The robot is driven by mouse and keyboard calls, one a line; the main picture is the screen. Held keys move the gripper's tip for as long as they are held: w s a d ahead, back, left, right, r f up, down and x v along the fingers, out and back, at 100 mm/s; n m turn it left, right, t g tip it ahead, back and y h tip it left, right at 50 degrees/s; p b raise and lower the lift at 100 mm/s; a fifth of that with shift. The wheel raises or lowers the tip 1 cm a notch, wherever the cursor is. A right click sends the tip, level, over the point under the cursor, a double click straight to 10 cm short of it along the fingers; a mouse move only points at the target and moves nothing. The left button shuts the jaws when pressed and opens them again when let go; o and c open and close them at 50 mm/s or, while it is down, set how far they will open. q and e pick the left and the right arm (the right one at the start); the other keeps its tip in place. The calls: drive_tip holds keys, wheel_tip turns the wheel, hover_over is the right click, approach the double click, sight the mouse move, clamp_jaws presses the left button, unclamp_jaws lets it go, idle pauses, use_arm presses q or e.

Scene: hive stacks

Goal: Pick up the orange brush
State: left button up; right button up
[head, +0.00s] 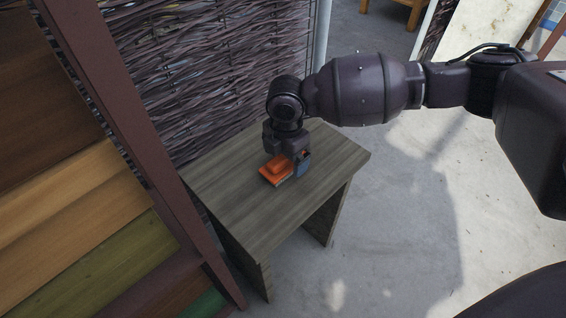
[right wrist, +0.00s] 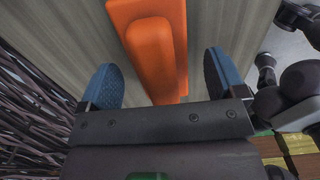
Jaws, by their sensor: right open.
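The orange brush (head: 275,170) lies on the grey wooden table (head: 240,210), near the table's middle. My right gripper (head: 287,167) is over the brush, pointing down. In the right wrist view the brush (right wrist: 152,45) runs between the two blue finger pads of the right gripper (right wrist: 164,78). The fingers are open, with a gap on each side of the brush. In the head view the gripper hides part of the brush. My left gripper is in neither view.
A woven twig fence (head: 205,75) stands right behind the table. A dark red post (head: 140,130) and coloured wooden boards (head: 60,200) stand at the left. The table top around the brush is clear. Concrete floor (head: 400,230) lies open to the right.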

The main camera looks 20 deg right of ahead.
wheel_tip(320, 180, down, 2)
drive_tip(key=shift+f, duration=0.1)
drive_tip(key=shift+r, duration=0.2)
drive_tip(key=c, duration=1)
